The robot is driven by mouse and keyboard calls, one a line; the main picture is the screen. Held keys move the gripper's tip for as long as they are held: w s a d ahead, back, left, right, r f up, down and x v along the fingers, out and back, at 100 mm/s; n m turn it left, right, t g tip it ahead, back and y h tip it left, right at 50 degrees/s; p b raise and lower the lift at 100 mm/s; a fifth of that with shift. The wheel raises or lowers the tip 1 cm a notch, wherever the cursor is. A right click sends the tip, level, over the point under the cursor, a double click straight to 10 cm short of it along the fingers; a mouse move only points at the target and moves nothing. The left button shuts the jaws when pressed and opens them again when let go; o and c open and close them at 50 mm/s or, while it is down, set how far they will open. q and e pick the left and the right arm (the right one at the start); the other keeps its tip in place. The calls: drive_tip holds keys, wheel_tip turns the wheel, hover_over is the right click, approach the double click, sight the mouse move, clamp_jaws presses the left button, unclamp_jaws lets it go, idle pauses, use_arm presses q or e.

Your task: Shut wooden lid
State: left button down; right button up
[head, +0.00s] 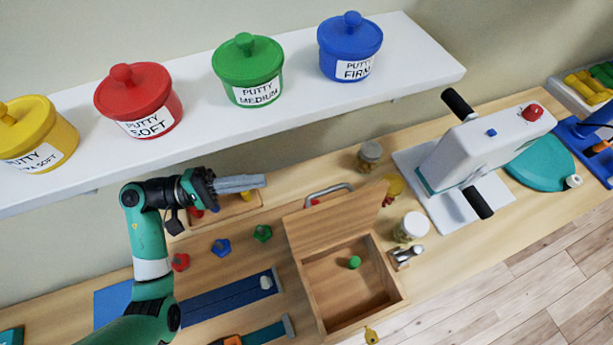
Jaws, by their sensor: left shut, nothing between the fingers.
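The wooden lid (338,220) stands open at the back edge of a wooden box (392,283), tilted up and away from the opening. Inside the open box lies a small green piece (354,262). My left gripper (260,182) is shut and empty. In the picture it is up and to the left of the lid, apart from it, with its fingers pointing right. My right gripper is not in view.
A white shelf (290,118) with putty tubs runs above the bench. A metal handle (330,194) shows behind the lid. Jars (412,227) and a white crank machine (490,150) stand to the right. Blue and green pieces (262,233) lie left of the box.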

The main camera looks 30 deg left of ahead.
sight(331, 214)
use_arm(q)
drive_tip(key=w+d+r, duration=0.2)
drive_tip(key=w+d, duration=0.2)
drive_tip(key=d, duration=0.6)
drive_tip(key=shift+r+p, duration=0.15)
drive_tip(key=shift+p, duration=0.25)
drive_tip(key=shift+s+d, duration=0.1)
drive_tip(key=shift+d, duration=0.05)
